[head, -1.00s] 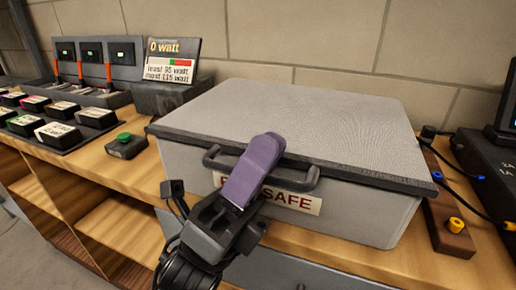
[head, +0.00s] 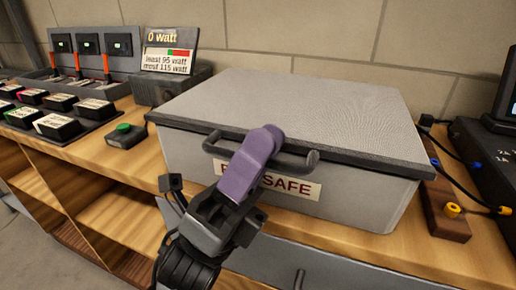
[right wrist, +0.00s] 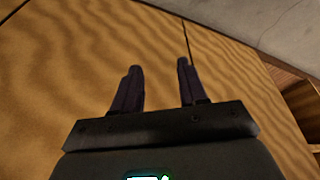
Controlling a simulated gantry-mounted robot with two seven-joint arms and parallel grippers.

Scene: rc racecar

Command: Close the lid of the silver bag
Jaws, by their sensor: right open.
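The silver bag shows as a grey, box-shaped case (head: 350,206) on the wooden bench in the head view. A red-lettered label on its front ends in "SAFE". Its flat, dark-edged lid (head: 300,105) lies down over the top, with no gap that I can see. A bar handle (head: 300,163) sticks out at the front edge. My left gripper (head: 264,141) has its purple fingers across the handle, covering its middle and part of the label. The fingers overlap, so their opening and grip are hidden. My right gripper (right wrist: 156,72) is open and empty before a wooden surface.
A green-button box (head: 124,134) and a panel of labelled black buttons (head: 60,123) stand to the left. A watt display (head: 170,60) stands behind. A wooden block with sockets (head: 445,208) and cables is close on the right. A wall is behind the case.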

